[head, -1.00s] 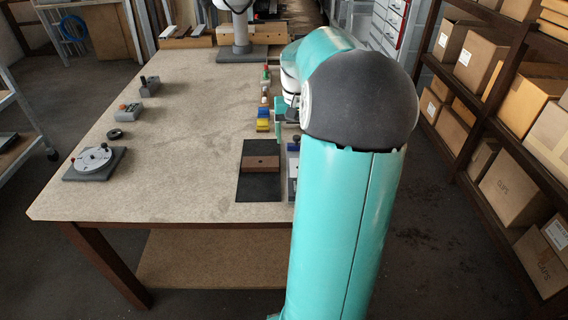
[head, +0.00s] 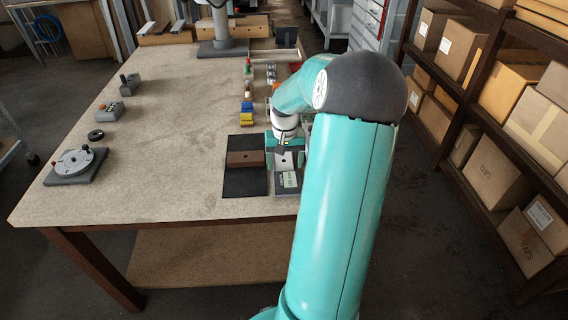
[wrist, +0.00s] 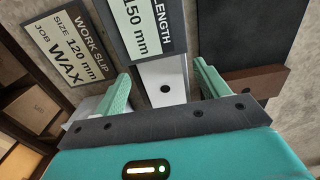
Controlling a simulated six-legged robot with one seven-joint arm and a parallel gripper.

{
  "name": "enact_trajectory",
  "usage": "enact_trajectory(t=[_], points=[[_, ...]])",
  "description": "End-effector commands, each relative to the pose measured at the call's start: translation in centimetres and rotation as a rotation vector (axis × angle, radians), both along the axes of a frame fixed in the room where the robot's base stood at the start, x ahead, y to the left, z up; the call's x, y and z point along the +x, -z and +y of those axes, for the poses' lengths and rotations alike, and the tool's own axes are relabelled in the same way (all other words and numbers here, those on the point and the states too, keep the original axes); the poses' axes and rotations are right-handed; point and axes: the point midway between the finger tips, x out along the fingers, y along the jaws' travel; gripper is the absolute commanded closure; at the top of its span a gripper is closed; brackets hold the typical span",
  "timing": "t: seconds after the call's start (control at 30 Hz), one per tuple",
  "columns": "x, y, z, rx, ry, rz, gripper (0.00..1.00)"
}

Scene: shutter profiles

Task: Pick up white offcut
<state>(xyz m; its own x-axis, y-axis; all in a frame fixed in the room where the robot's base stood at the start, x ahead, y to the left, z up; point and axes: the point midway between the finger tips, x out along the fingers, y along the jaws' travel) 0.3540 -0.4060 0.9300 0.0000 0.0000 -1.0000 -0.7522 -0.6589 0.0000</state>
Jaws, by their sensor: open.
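A white offcut (wrist: 163,72) with a dark hole lies between my fingers in the wrist view, with gaps on both sides. It also shows as a pale piece (head: 286,161) below my gripper in the head view. My gripper (wrist: 161,70) is open and points down around the offcut; I cannot tell how far above it the fingertips are. Its upper end meets a slip reading LENGTH 150 mm (wrist: 138,28). Another white piece (wrist: 85,107) is partly hidden behind my left finger.
A brown block (head: 246,158) lies on a black mat (head: 240,185) left of my gripper. A slip reading WORK SLIP SIZE 120 mm JOB WAX (wrist: 75,45) lies nearby. Coloured blocks (head: 247,112) stand farther back.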

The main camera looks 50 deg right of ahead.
Motion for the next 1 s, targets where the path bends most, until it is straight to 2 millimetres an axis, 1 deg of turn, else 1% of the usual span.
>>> enact_trajectory(t=[0.03,0.1,0.33,0.47,0.5,0.57,0.6,0.63,0.67,0.87,1.0], points=[[0.03,0.66,0.09,0.004,-0.002,0.000,0.26],[0.04,1.09,0.09,0.001,-0.003,0.000,0.26],[0.05,1.17,0.06,-0.001,-0.002,-0.001,0.26],[0.05,1.15,0.05,0.000,-0.002,0.000,0.52],[0.05,1.15,0.05,0.000,-0.002,0.000,0.60],[0.05,1.15,0.05,0.000,-0.002,0.000,0.72],[0.05,1.15,0.05,0.000,-0.002,0.000,0.75],[0.05,1.14,0.05,0.000,-0.002,0.000,0.75],[0.05,1.14,0.05,0.000,-0.002,0.000,0.79],[0.05,1.06,0.05,0.000,-0.001,0.000,0.79],[0.06,0.46,0.01,-0.001,-0.001,0.000,0.79]])
